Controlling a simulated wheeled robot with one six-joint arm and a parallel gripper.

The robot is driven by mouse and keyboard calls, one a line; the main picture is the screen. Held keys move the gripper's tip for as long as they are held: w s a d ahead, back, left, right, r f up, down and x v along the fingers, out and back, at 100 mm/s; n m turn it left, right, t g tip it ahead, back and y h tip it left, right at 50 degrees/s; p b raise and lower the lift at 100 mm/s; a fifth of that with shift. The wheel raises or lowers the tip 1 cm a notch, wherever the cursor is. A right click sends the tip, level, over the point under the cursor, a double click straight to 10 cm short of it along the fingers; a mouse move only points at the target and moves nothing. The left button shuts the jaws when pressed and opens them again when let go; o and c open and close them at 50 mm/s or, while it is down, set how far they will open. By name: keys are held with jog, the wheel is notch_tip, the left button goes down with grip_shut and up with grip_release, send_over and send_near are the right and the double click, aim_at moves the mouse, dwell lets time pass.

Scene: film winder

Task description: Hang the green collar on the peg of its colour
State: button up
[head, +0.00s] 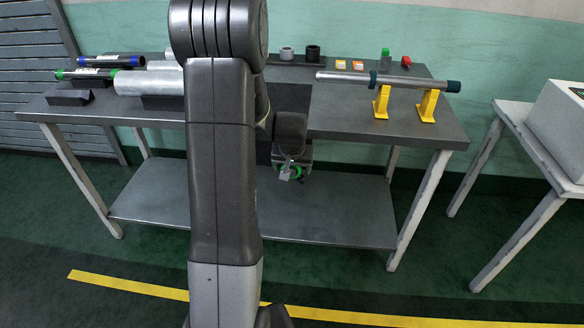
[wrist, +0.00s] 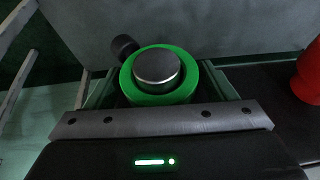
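The green collar (wrist: 160,94) is a bright green ring between the two fingers of my gripper (wrist: 160,80) in the wrist view, with its sides against them. A round dark grey piece with a pale rim (wrist: 157,66) shows through the ring; I cannot tell whether it is a peg. In the head view my gripper (head: 291,170) is low in front of the bench, above its lower shelf. No peg is clearly visible; my arm covers the middle of the bench.
The bench top (head: 350,121) carries dark and silver rolls at left and a metal tube (head: 345,77) on yellow stands (head: 381,102) at right. A red piece (wrist: 309,76) and a black cylinder (wrist: 123,46) flank the wrist view. The lower shelf (head: 340,210) is bare.

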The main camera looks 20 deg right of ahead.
jog(key=p+v, duration=0.2)
jog(key=v, duration=1.1)
jog(key=shift+r, duration=0.4)
jog(key=shift+s, duration=0.1)
